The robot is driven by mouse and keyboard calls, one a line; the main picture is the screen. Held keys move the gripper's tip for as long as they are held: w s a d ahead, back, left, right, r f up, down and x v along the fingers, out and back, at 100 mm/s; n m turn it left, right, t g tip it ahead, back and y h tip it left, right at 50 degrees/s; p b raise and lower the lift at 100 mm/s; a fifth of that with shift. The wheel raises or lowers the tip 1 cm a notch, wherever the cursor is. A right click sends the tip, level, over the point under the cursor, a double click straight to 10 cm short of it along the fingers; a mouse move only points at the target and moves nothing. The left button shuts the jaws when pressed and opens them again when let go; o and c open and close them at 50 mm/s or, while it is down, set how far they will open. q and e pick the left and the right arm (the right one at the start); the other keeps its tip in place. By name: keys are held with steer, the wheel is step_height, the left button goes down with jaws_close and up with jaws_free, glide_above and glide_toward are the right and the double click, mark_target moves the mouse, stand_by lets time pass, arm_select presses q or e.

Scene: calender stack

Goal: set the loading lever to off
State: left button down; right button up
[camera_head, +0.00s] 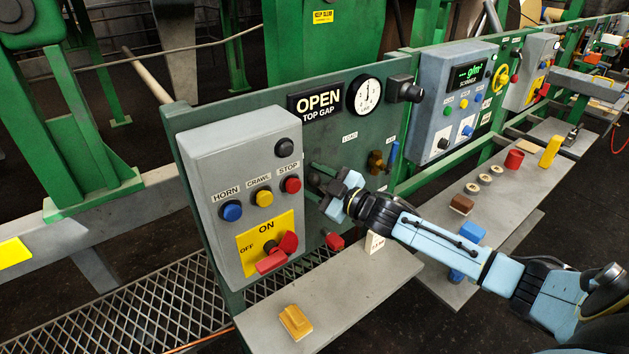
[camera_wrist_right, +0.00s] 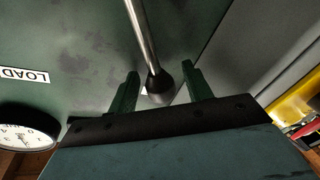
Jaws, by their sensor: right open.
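My right gripper (camera_head: 318,183) is open in front of the green panel, just right of the grey control box. In the right wrist view its two green fingers (camera_wrist_right: 162,92) stand either side of the loading lever's black ball knob (camera_wrist_right: 160,80). The lever's bare metal rod (camera_wrist_right: 142,35) runs up from the knob in that view. The fingers look apart from the knob; whether either touches it I cannot tell. In the head view the gripper largely hides the lever. The LOAD label (camera_head: 350,137) is on the panel above the gripper, and shows upside down in the wrist view (camera_wrist_right: 25,75).
The grey box (camera_head: 215,155) carries buttons and a red ON/OFF switch (camera_head: 272,262) on a yellow plate. A gauge (camera_head: 364,95) and OPEN sign (camera_head: 318,102) sit above.

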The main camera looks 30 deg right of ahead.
steer(key=shift+c, duration=0.3)
jaws_close()
